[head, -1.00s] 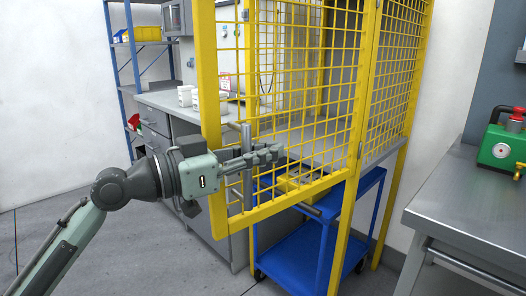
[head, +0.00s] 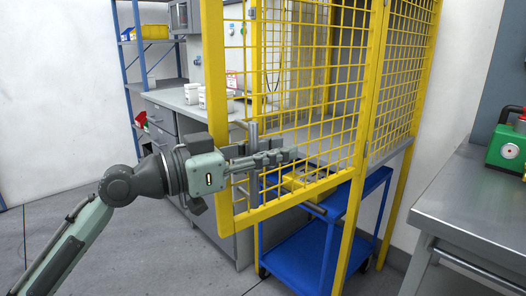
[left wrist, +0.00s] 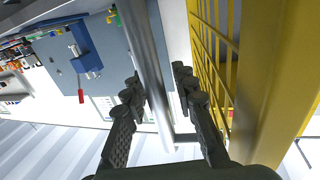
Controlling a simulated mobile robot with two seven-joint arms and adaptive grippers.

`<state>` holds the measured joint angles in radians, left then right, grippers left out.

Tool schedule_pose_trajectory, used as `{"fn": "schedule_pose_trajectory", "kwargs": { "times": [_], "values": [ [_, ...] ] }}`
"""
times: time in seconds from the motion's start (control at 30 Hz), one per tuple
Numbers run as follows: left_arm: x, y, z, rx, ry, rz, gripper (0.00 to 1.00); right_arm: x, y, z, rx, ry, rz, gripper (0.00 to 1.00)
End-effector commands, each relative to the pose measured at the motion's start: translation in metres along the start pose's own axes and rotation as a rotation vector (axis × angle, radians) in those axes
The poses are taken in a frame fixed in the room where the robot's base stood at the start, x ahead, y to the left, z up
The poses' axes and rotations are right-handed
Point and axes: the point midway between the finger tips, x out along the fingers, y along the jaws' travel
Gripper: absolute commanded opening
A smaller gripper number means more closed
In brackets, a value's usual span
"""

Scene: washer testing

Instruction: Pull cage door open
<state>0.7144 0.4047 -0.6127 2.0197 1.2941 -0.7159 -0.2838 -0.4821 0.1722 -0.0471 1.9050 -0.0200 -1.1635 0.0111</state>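The yellow mesh cage door (head: 215,90) stands at the middle of the head view and appears ajar. Its grey vertical handle bar (head: 254,140) is near the door's left edge. My left gripper (head: 285,155) reaches in from the left, with its fingers around the handle bar. In the left wrist view, the bar (left wrist: 150,60) passes between the two fingers of the gripper (left wrist: 157,88). The left finger looks close to the bar, and a narrow gap shows on the right, so the gripper looks open. My right gripper is not in view.
A blue cart (head: 298,252) stands behind and below the door, and a grey counter (head: 170,98) with white tubs runs behind it. A metal table (head: 470,200) with a green device (head: 508,148) is at the right. Clear floor (head: 95,215) lies left of the door.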

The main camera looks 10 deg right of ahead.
Motion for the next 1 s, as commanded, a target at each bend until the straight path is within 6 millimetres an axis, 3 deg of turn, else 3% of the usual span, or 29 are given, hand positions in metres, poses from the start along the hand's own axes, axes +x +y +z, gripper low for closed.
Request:
{"fn": "schedule_pose_trajectory", "kwargs": {
  "times": [0.17, 0.4, 0.6, 1.0],
  "values": [
    [-0.022, -0.001, 0.001, 0.000, -0.002, -0.003, 0.27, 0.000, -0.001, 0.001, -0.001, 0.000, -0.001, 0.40],
    [-0.074, -0.001, 0.002, 0.000, -0.003, -0.004, 0.27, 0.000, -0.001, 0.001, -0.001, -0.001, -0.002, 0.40],
    [-0.106, -0.001, 0.002, -0.002, -0.003, -0.002, 0.27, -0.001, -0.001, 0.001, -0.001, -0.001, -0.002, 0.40],
    [-0.119, 0.000, 0.000, 0.000, 0.000, 0.000, 0.27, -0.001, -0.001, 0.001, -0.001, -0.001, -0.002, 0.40]
  ]
}}
